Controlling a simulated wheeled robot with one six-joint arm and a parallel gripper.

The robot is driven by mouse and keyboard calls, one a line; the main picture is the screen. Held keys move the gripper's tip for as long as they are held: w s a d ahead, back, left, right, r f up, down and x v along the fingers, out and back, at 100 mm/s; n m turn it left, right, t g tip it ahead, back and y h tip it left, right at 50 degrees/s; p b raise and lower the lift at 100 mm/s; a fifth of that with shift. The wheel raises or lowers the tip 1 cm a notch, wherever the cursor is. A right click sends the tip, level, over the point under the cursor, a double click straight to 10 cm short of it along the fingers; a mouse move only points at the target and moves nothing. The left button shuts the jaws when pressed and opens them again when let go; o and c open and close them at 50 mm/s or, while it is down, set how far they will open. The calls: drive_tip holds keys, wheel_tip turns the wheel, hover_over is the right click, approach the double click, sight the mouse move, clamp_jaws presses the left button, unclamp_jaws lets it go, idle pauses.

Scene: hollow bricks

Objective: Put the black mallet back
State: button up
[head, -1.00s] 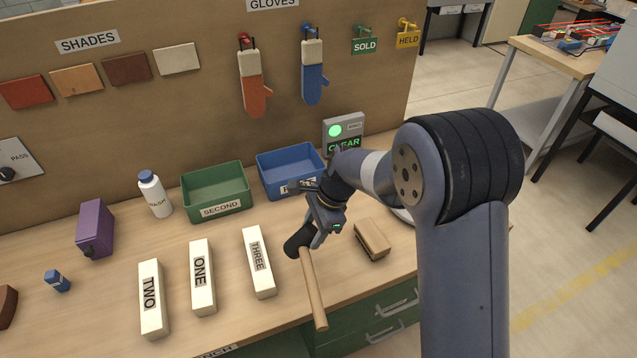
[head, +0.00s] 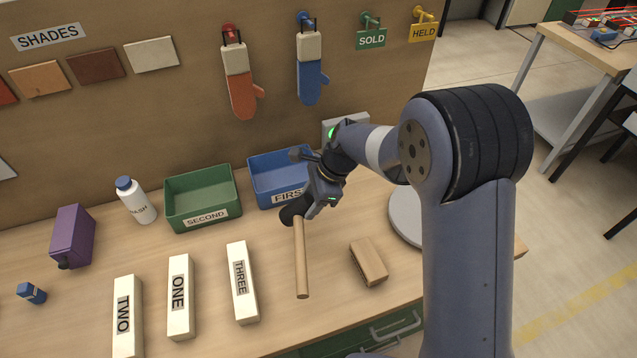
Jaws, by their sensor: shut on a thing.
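The black mallet has a dark head (head: 293,209) and a pale wooden handle (head: 301,262). My gripper (head: 308,204) is shut on the mallet at its head end, and the handle points down toward the front of the bench. The mallet's head is partly hidden by my gripper. It appears above the bench top, in front of the blue bin marked FIRST (head: 277,172); I cannot tell its exact height.
White blocks marked TWO (head: 126,318), ONE (head: 179,298) and THREE (head: 242,284) lie at the left front. A green bin marked SECOND (head: 202,198), a white bottle (head: 136,201) and a purple box (head: 72,237) stand behind. A brown brush-like block (head: 369,262) lies right. A round grey disc (head: 406,217) is partly hidden.

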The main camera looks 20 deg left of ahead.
drive_tip(key=shift+w+f, duration=0.1)
drive_tip(key=shift+w, duration=0.1)
drive_tip(key=shift+s+f+b, duration=0.25)
drive_tip(key=shift+f+b, duration=0.15)
drive_tip(key=shift+b, duration=0.1)
drive_tip(key=shift+w+f+b, duration=0.1)
drive_tip(key=shift+f+b, duration=2.05)
drive_tip(key=shift+f, duration=0.6)
drive_tip(key=shift+f+b, duration=0.7)
drive_tip(key=shift+f, duration=0.45)
drive_tip(key=o, duration=1.4)
drive_tip(key=b+v, duration=0.1)
drive_tip(key=v, duration=0.9)
drive_tip(key=shift+d+r, duration=0.15)
drive_tip(key=shift+r, duration=0.25)
drive_tip(key=shift+c, duration=0.3)
